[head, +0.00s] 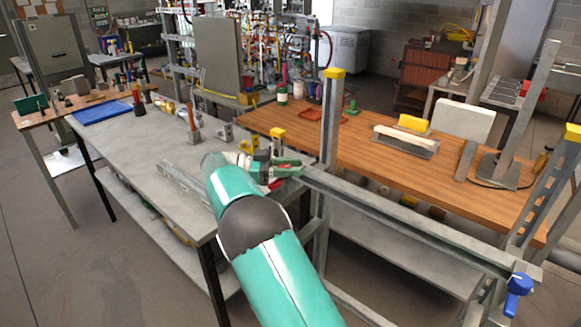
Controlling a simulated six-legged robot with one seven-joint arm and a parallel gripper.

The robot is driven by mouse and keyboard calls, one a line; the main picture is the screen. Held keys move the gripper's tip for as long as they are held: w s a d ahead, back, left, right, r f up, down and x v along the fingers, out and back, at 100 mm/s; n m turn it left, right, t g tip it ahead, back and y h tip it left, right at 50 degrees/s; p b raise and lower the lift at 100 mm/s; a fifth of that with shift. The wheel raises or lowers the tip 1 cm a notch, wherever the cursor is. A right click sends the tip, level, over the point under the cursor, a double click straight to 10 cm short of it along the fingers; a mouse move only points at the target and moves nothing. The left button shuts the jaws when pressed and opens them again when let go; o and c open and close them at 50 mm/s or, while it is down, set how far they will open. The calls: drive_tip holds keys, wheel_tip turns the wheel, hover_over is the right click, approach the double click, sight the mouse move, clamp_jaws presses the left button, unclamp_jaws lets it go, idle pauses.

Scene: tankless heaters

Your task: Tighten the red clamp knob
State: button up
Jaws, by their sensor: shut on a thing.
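My teal arm reaches forward to the metal frame, and my gripper (285,170) is at the left end of the grey horizontal rail, beside an upright post. It is shut on the red clamp knob (275,184). Only a small red part of the knob shows below the fingers; the rest is hidden by my gripper and wrist. I cannot see how the knob is turned or how it meets the clamp.
The grey rail (405,218) runs right to a blue clamp knob (518,284). Yellow-capped posts (333,110) rise around it. A grey workbench (140,148) is at left, with a grey angle bar (185,186). A wooden-topped table (365,145) stands behind the rail.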

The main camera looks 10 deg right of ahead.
drive_tip(key=shift+s+r+m+g+y, duration=0.1)
drive_tip(key=shift+m+g+y, duration=0.3)
drive_tip(key=shift+m+g, duration=0.4)
drive_tip(key=shift+s+m+g+y, duration=0.1)
drive_tip(key=shift+m+g+y, duration=0.3)
drive_tip(key=shift+g, duration=0.5)
drive_tip(key=o, duration=1)
drive_tip(key=shift+d, duration=0.1)
drive_tip(key=shift+a, duration=0.25)
